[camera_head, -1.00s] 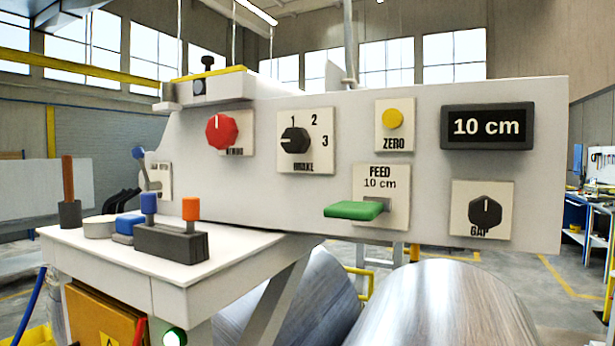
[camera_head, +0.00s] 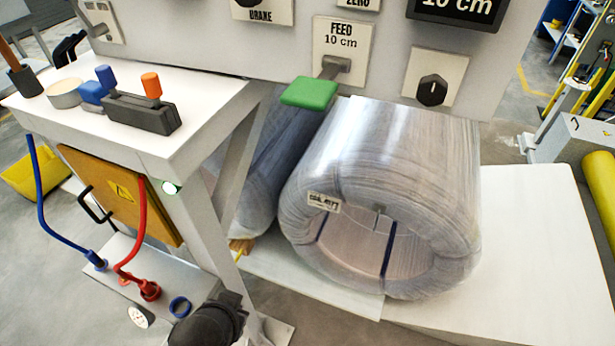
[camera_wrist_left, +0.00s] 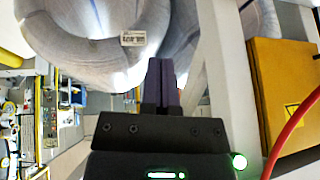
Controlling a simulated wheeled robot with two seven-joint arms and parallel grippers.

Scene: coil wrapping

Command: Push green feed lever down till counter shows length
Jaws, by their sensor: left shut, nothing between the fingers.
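The green feed lever (camera_head: 310,92) sticks out from its FEED plate (camera_head: 343,45), which reads 10 cm. It shows no clear tilt from this high angle, and nothing touches it. The counter (camera_head: 457,8) is cut off by the top edge of the head view; its visible digits read 10 cm. My left gripper (camera_wrist_left: 162,64) is shut and empty in the left wrist view, with the coil beyond its fingertips. The lever is not in that view. My right gripper is in neither view.
A film-wrapped coil (camera_head: 390,150) lies below the panel and also shows in the left wrist view (camera_wrist_left: 95,30). A white side table (camera_head: 150,75) stands left, above an orange box (camera_head: 120,190). Red (camera_head: 138,225) and blue (camera_head: 40,200) cables hang there.

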